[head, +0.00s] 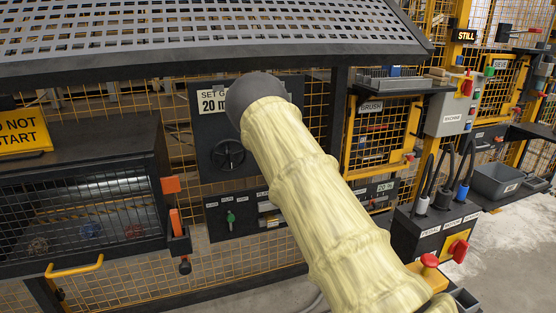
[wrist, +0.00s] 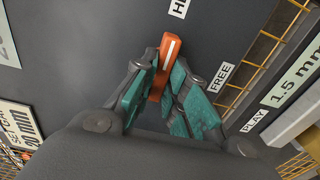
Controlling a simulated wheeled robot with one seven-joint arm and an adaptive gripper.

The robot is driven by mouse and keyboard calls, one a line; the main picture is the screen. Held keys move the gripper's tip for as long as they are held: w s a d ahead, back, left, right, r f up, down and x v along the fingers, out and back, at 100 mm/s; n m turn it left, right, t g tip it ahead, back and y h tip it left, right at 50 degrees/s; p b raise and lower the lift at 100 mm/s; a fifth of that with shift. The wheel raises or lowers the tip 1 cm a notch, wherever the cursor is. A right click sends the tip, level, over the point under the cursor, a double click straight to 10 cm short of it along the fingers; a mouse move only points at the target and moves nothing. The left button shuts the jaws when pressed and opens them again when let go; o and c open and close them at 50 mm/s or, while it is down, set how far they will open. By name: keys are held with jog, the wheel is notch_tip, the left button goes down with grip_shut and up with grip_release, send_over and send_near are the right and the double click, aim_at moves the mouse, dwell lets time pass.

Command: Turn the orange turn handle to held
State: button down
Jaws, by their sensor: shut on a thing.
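The orange turn handle (wrist: 166,50) is on a dark panel in the wrist view, with a white stripe along its face. The stripe end points up the picture, roughly towards a white label starting with H (wrist: 180,7), cut off by the frame edge. A FREE label (wrist: 221,77) is to the right of the handle. My gripper (wrist: 166,72) has its two green-padded fingers on either side of the handle and is shut on it. In the head view, my pale-sleeved arm hides the gripper and the handle.
A dark panel with a SET 20 mm label (head: 213,100) and a black handwheel (head: 228,155) is beside my arm. A mesh cage (head: 85,205) is at left, a perforated canopy (head: 200,35) overhead. A switch box (head: 432,235) with a red button is at right.

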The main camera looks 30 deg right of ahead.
jog(key=shift+f, duration=0.1)
dwell(0.3)
jog(key=c, duration=1.4)
grip_release()
jog(key=shift+c, duration=0.2)
jog(key=v, duration=1.2)
jog(key=s+a+f+m+g+p, duration=0.25)
jog(key=s+a+f, duration=0.25)
jog(key=s+f, duration=0.25)
jog(key=s+a+f+m+g+y+p, duration=0.1)
jog(key=s+a+f+m+g+p, duration=0.1)
jog(key=s+a+f+m+g, duration=0.45)
jog(key=s+a+f+p, duration=0.2)
jog(key=s+a+f, duration=0.1)
jog(key=s+f, duration=0.65)
jog(key=s+a+f+m+g+y+p, duration=0.1)
jog(key=s+a+f+m+g, duration=0.1)
jog(key=s+a, duration=0.4)
jog(key=s+a+f+m+g+y+p, duration=0.1)
jog(key=s+a, duration=0.5)
jog(key=s, duration=0.8)
jog(key=s+a+f+m+g+y+p, duration=0.1)
jog(key=s+a+g, duration=0.4)
jog(key=s, duration=0.5)
jog(key=a+f+m+p, duration=0.1)
jog(key=m, duration=0.1)
jog(key=shift+s+a+f+m+g, duration=0.2)
jog(key=shift+a+f+m+g, duration=0.1)
jog(key=shift+a+m, duration=0.1)
